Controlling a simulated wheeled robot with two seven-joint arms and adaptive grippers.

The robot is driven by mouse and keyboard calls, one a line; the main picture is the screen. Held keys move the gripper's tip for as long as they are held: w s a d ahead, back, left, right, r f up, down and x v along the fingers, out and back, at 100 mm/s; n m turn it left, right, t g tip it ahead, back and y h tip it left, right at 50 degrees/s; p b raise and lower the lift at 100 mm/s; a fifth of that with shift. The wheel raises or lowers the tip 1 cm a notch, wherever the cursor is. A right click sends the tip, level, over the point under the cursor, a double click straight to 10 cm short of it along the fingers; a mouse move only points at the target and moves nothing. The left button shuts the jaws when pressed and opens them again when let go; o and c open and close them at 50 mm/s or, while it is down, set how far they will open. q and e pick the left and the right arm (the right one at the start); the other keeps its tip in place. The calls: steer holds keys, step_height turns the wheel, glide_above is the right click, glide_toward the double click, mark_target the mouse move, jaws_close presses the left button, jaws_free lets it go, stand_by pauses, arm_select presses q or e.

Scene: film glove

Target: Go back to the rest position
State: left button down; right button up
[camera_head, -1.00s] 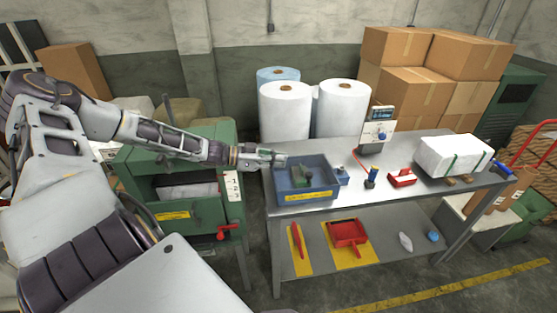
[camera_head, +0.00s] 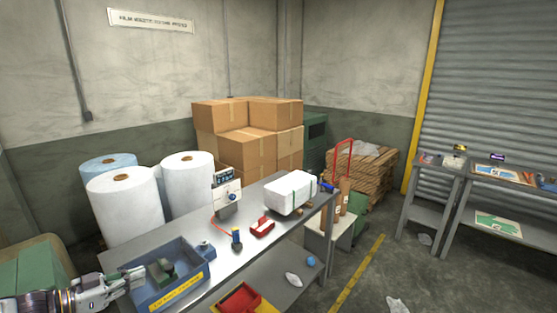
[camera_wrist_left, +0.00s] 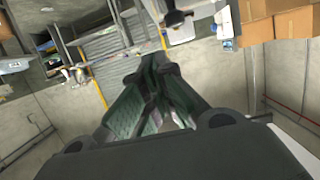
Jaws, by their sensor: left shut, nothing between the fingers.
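My left gripper (camera_head: 126,281) comes in at the lower left of the head view, at the left edge of a blue tray (camera_head: 196,280) on the metal table (camera_head: 250,222). Its fingers are shut and empty; whether they touch the tray, I cannot tell. In the left wrist view the closed fingers (camera_wrist_left: 150,95) show against the wall and shutter. A green and dark object (camera_head: 166,270) lies in the tray. My right gripper is not in view.
White rolls (camera_head: 125,205) and cardboard boxes (camera_head: 245,140) stand behind. Open floor (camera_head: 375,265) with a yellow line lies to the right.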

arm_select(q)
steer(key=s+d+f+n+g+y, duration=0.1)
steer(key=s+d+f+y, duration=0.15)
steer(key=d+f, duration=0.7)
steer(key=s+d+f+g+y, duration=0.1)
steer(key=s+d+f, duration=0.4)
steer(key=d, duration=0.8)
steer(key=shift+s+a+f+n+g+y, duration=0.4)
steer(key=shift+s+a+n+g+y, duration=0.8)
steer(key=shift+s, duration=1.95)
steer(key=shift+s+a+f+n+g+y, duration=0.5)
steer(key=shift+s+n+g+y, duration=1.1)
steer(key=shift+s, duration=1.55)
step_height(320, 180, down, 34)
steer(key=s+r+g, duration=0.1)
steer(key=s+g, duration=0.1)
steer(key=s, duration=0.1)
steer(key=s+a+f, duration=0.2)
steer(key=s+f, duration=0.8)
steer(key=s, duration=0.1)
steer(key=s+a+f+b, duration=0.1)
steer(key=s+a+f, duration=0.1)
steer(key=s+f, duration=0.8)
steer(key=shift+s+a+f+m+g, duration=0.2)
steer(key=shift+s+f+m+g, duration=0.1)
steer(key=shift+s+m+g, duration=0.15)
